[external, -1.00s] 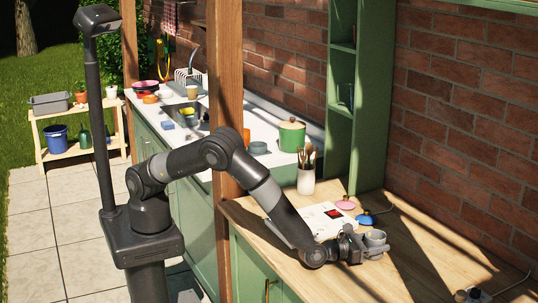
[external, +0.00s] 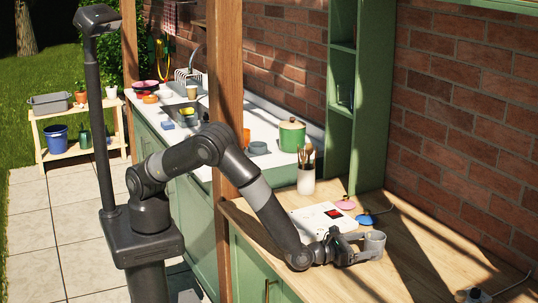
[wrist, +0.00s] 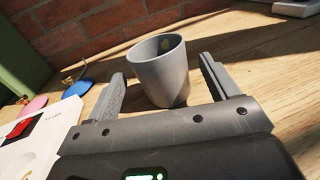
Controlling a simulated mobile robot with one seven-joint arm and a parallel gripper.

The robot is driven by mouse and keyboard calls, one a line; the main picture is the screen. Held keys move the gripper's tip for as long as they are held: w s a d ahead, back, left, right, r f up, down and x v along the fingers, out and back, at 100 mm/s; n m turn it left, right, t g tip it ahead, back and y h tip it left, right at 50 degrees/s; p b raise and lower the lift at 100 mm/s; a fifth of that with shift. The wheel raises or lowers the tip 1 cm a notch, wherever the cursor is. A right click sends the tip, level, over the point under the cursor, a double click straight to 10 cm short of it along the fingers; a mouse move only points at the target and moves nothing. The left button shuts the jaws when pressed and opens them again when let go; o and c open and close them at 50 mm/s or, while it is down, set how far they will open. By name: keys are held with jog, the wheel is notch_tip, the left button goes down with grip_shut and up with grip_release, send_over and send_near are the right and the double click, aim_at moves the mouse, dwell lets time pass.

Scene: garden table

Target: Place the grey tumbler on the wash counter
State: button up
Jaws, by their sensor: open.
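The grey tumbler (external: 375,241) stands upright on the wooden counter (external: 430,255). In the wrist view the tumbler (wrist: 162,72) is between the two open fingers of my gripper (wrist: 163,85), with a gap to the fingers on both sides. In the external view my gripper (external: 368,249) is low over the wood, around the tumbler. The white wash counter (external: 230,115) with a sink (external: 188,113) lies farther back, beyond a wooden post (external: 226,90).
A printed white board (external: 322,217), a pink item (external: 345,203) and a blue item (external: 365,218) lie near my gripper. A utensil jar (external: 306,180), a green pot (external: 291,136) and grey dishes (external: 258,148) stand farther back. The brick wall (external: 460,110) borders the counter.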

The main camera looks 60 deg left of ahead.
jog(key=shift+o, duration=0.6)
jog(key=v, duration=0.7)
jog(key=shift+s, duration=0.4)
notch_tip(320, 180, up, 6)
send_near(365, 243)
jog(key=shift+x, duration=1.15)
jog(key=shift+w+d+f, duration=0.15)
jog(key=shift+w, duration=0.15)
jog(key=x, duration=1)
jog(key=shift+c, duration=0.4)
